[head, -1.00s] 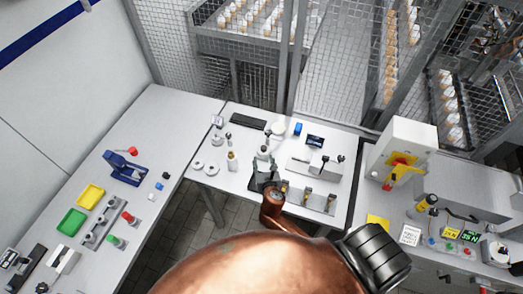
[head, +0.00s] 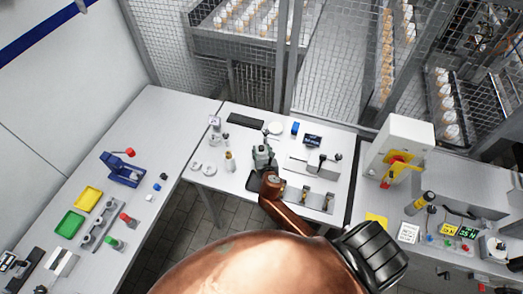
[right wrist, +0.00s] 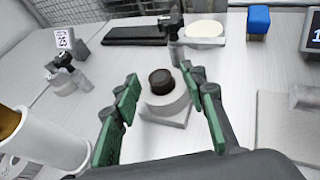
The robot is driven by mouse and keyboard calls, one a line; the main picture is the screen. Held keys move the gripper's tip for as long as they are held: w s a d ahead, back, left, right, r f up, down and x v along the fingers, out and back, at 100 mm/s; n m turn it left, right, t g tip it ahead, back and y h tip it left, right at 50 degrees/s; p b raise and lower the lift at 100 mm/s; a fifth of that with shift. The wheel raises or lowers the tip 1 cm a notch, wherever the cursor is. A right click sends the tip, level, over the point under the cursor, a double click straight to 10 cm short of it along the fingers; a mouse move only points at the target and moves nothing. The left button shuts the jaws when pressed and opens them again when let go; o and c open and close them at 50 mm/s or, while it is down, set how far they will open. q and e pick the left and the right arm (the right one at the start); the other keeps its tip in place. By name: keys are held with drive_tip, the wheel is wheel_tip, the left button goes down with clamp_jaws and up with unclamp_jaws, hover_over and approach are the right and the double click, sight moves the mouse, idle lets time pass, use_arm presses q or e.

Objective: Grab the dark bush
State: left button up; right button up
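The dark bush (right wrist: 161,82) is a short black cylinder standing upright in a round light-grey holder (right wrist: 166,105) on a square base in the right wrist view. My right gripper (right wrist: 160,76) is open, with one green-padded finger to the left of the bush and one to the right. Gaps show between both pads and the bush, and nothing is held. In the head view my right gripper (head: 262,155) is over the middle table, and I cannot make out the bush there. My left gripper is not in view.
A white cylinder with a brown top (right wrist: 32,140) stands close on the left. Behind the holder are a black-topped post (right wrist: 172,28), a dark slab (right wrist: 135,35), a white disc (right wrist: 205,30) and a blue block (right wrist: 258,22).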

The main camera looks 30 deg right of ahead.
clamp_jaws()
drive_tip(key=shift+r, duration=0.15)
idle(0.4)
